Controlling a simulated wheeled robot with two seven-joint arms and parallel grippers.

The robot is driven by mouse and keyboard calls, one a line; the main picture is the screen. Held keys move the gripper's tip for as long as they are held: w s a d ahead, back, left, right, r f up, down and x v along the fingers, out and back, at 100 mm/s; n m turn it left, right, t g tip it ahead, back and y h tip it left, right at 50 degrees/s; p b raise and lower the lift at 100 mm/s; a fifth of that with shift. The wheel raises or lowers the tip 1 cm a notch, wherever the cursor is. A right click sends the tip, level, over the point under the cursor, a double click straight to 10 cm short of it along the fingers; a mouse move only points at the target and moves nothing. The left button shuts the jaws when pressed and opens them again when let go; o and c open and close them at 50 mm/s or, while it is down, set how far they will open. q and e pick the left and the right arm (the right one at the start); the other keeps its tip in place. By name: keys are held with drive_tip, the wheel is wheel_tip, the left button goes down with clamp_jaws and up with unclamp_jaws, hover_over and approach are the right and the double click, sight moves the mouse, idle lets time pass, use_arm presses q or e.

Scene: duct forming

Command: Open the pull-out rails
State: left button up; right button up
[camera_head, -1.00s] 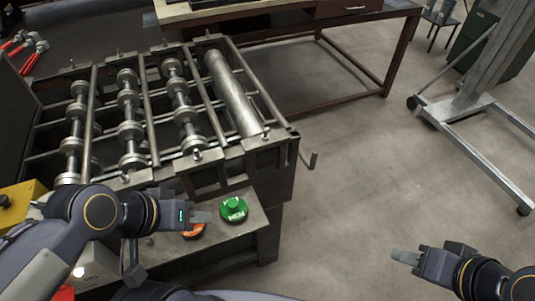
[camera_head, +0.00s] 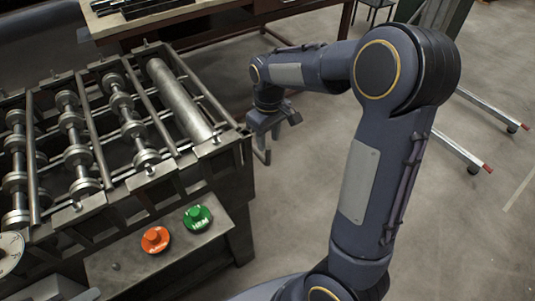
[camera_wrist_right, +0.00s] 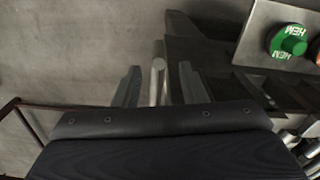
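The roller machine's metal frame (camera_head: 105,205) fills the left of the head view, with bar-like rails and rollers across its top. A thin bent metal handle (camera_head: 262,154) hangs at the frame's right side; I take it to be the rod (camera_wrist_right: 158,75) in the right wrist view. My right gripper (camera_head: 268,128) is at this handle. In the wrist view its two fingers (camera_wrist_right: 158,84) stand apart on either side of the rod, with gaps visible. I cannot tell whether the rod is deep between them. My left gripper is out of view.
A green button (camera_head: 197,217) and an orange button (camera_head: 155,239) sit on a ledge at the machine's front. A workbench (camera_head: 118,22) stands behind. A wheeled metal stand (camera_head: 465,150) is at the right. Grey floor is open right of the machine.

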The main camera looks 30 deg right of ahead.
sight(269, 160)
wheel_tip(269, 160, down, 8)
drive_tip(key=shift+w+d+r+p, duration=0.1)
drive_tip(key=shift+p, duration=0.25)
clamp_jaws()
